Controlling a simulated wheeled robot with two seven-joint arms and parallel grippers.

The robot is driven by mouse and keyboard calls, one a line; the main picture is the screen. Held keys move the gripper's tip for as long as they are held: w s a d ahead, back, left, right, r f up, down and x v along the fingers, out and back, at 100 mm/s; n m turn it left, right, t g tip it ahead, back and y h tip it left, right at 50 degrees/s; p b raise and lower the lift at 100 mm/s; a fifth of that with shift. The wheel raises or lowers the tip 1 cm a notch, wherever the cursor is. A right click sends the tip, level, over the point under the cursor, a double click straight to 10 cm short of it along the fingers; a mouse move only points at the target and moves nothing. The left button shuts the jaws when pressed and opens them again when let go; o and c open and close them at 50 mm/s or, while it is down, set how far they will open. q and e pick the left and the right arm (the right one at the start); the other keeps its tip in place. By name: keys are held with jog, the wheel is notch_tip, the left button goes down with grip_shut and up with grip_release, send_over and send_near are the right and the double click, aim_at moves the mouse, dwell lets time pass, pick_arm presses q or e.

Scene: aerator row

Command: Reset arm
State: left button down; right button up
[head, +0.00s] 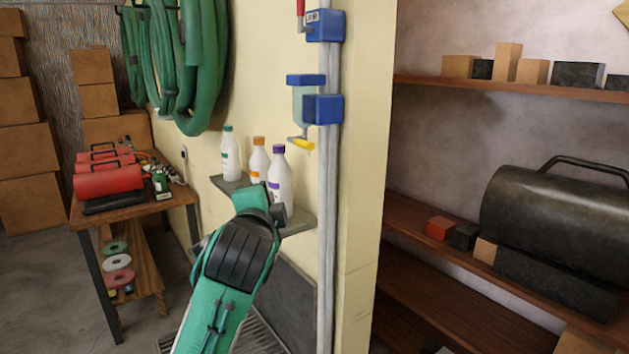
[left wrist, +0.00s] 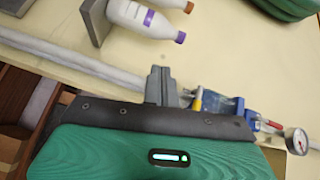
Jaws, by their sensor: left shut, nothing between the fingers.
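My left arm (head: 232,265), green with a black joint cover, reaches up from the bottom middle of the head view toward a small wall shelf. Its far end is in front of the shelf, close to the bottles, and the fingers are mostly hidden there. In the left wrist view my left gripper (left wrist: 160,74) shows its grey fingers together and empty. They point at the cream wall, with the purple-capped bottle (left wrist: 146,18) beyond them and a blue fixture to their right. My right gripper is in neither view.
The grey shelf (head: 298,224) holds bottles with green (head: 230,152), orange (head: 258,160) and purple (head: 280,177) caps. Right of it are a vertical pipe (head: 327,200) and a blue fixture with a yellow tip (head: 323,108). Green hoses (head: 205,70) hang above. A workbench (head: 130,208) stands left, shelving right.

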pick_arm(q)
jog(key=s+a+f+n+g, duration=0.2)
jog(key=s+a+f, duration=0.15)
jog(key=f, duration=0.65)
jog(key=s+a+f+n+g, duration=0.25)
jog(key=s+f, duration=0.25)
jog(key=f, duration=0.6)
jog(key=s+a+f+n+g, duration=0.2)
jog(key=s+f+n+g, duration=0.15)
jog(key=f, duration=0.65)
jog(key=s+a+f+n+g, duration=0.3)
jog(key=s+f, duration=0.5)
jog(key=s, duration=0.5)
jog(key=s+a+f+n+g, duration=0.3)
jog(key=s+f, duration=0.5)
jog(key=s, duration=0.5)
notch_tip(320, 180, down, 31)
jog(key=s+g, duration=0.1)
jog(key=s+a+f, duration=0.1)
jog(key=s+f, duration=0.8)
jog(key=s+a+f+g, duration=0.1)
jog(key=s+a+f, duration=0.1)
jog(key=s+f, duration=0.7)
jog(key=shift+s+a+f+y, duration=0.3)
jog(key=shift+s+f, duration=0.05)
jog(key=shift+f, duration=0.25)
